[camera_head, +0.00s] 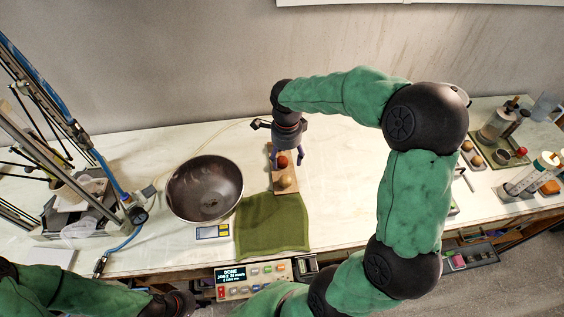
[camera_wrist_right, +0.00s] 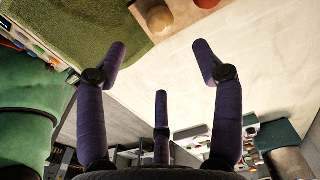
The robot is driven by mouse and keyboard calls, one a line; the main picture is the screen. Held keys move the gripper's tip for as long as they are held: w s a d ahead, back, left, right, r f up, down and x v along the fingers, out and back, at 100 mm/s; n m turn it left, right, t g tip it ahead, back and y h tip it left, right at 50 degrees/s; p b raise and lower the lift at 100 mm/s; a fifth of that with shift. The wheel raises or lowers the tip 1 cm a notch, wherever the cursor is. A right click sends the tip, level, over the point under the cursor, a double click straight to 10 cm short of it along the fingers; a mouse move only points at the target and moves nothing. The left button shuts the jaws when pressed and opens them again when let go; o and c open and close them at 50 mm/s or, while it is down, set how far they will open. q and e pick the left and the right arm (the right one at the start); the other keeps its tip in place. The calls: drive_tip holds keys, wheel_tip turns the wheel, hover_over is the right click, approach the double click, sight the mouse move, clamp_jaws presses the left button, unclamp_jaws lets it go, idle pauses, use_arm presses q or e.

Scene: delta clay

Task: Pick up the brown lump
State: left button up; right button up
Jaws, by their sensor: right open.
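A wooden board (camera_head: 277,185) lies on the table beside a green cloth. A reddish-brown lump (camera_head: 282,161) sits on the board, and a tan lump (camera_head: 285,181) sits nearer its front end. My right gripper (camera_head: 287,157) is over the back part of the board, its purple fingers spread around the reddish-brown lump's place in this view. In the right wrist view the fingers (camera_wrist_right: 160,70) are open with nothing between them. The tan lump (camera_wrist_right: 160,19) and a reddish-brown shape (camera_wrist_right: 188,10) show there beyond the fingertips. My left arm is at the bottom left; its fingers cannot be made out.
A dark metal bowl (camera_head: 204,190) stands left of the board. The green cloth (camera_head: 272,224) lies in front. A control box (camera_head: 253,279) is at the front edge. Trays with bottles and lumps (camera_head: 487,150) stand at right. Clear table lies right of the board.

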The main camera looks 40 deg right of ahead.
drive_tip(key=shift+o, duration=0.5)
drive_tip(key=n, duration=0.9)
approach(282, 158)
drive_tip(key=shift+w+a+f, duration=0.15)
drive_tip(key=shift+a+f, duration=0.05)
drive_tip(key=shift+a, duration=0.25)
drive_tip(key=shift+w+f, duration=0.1)
drive_tip(key=shift+f, duration=0.1)
wheel_tip(282, 158, down, 5)
drive_tip(key=shift+f+b, duration=0.15)
drive_tip(key=shift+b, duration=0.15)
drive_tip(key=shift+s+d+f+b, duration=0.1)
drive_tip(key=shift+d+f+b, duration=0.05)
drive_tip(key=shift+f, duration=0.7)
drive_tip(key=shift+s+d+f+b, duration=0.1)
drive_tip(key=shift+f, duration=0.8)
drive_tip(key=shift+s+d+f+b, duration=0.1)
drive_tip(key=shift+d+f+b, duration=0.05)
drive_tip(key=shift+f, duration=0.7)
drive_tip(key=c, duration=1.3)
